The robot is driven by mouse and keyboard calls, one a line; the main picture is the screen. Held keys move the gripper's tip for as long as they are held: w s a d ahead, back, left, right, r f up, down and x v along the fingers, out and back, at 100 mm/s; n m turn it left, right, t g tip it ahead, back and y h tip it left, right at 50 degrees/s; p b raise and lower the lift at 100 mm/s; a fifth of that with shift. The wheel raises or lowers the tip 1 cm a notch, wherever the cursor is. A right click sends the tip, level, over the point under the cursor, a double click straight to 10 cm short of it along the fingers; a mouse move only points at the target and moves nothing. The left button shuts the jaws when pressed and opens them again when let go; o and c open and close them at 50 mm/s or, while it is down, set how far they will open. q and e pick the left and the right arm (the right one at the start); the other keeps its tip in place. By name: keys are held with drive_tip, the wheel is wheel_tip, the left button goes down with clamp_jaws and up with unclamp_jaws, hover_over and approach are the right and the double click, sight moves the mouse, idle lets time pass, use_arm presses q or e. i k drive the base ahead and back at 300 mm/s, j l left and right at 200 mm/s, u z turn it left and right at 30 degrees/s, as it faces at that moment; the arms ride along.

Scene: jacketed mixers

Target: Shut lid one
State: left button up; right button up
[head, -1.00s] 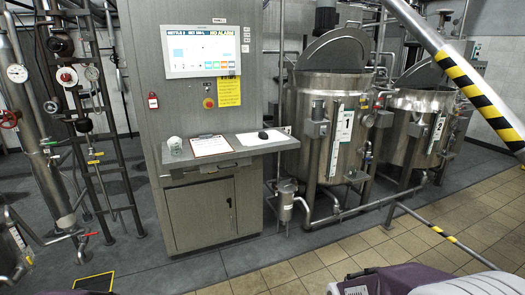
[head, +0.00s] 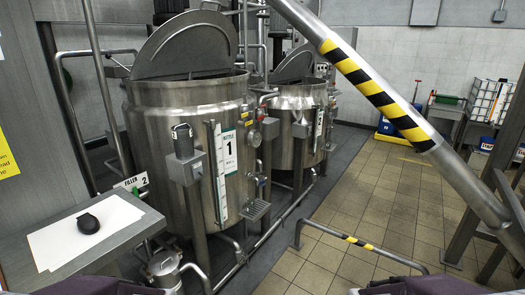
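Kettle one (head: 185,125) is a steel vessel left of centre in the head view, with a white "1" plate (head: 229,150) on its front. Its lid (head: 185,45) is a grey half-disc standing raised, up from the rim at the back. Kettle two (head: 303,115) stands behind it to the right, its lid (head: 294,65) also raised. Purple and grey parts of my own body show at the bottom edge. Neither of my grippers is in view.
A desk shelf (head: 140,232) with paper and a black mouse (head: 88,224) juts in at lower left. A striped yellow-black beam (head: 375,90) slants across the right. A low striped rail (head: 360,242) stands on the tiles. Tiled floor (head: 385,190) is open beyond it.

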sight(199, 40)
drive_tip(key=i+l+u, duration=0.1)
drive_tip(key=i, duration=0.4)
drive_tip(key=i+l+u, duration=0.1)
drive_tip(key=i, duration=0.4)
drive_tip(key=i+l+u, duration=0.15)
drive_tip(key=i+l, duration=0.15)
drive_tip(key=i, duration=0.15)
